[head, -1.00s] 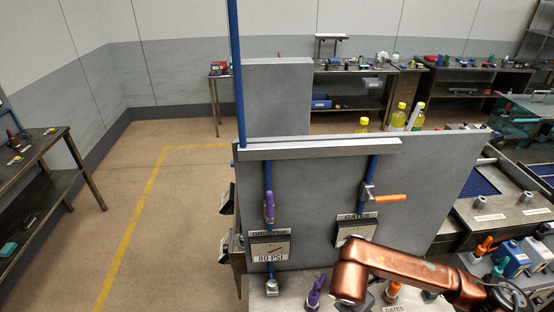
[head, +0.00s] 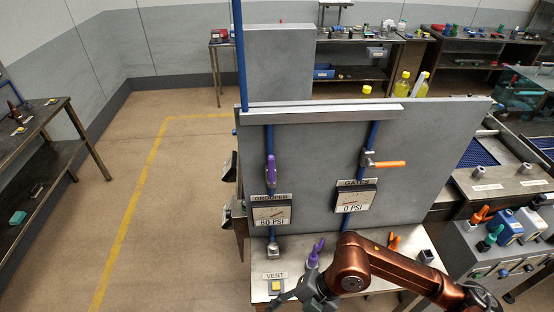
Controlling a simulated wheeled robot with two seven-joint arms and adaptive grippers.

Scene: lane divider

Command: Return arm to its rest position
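My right arm (head: 405,268), copper coloured, comes in from the lower right and bends down over the front of the steel bench. Its dark grey gripper (head: 290,298) is low at the bottom edge, close to the VENT button (head: 276,287) and just below a purple-handled part (head: 315,254). The fingers are partly cut off by the frame, so their opening cannot be told. I see nothing held. My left gripper is not in view.
A grey panel (head: 320,150) carries a purple valve lever (head: 271,170), upright, and an orange lever (head: 388,164), horizontal. The GROUPER gauge (head: 271,213) reads 80 PSI, the GATES gauge (head: 352,200) 0 PSI. A control box (head: 500,250) stands right. Floor at left is clear.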

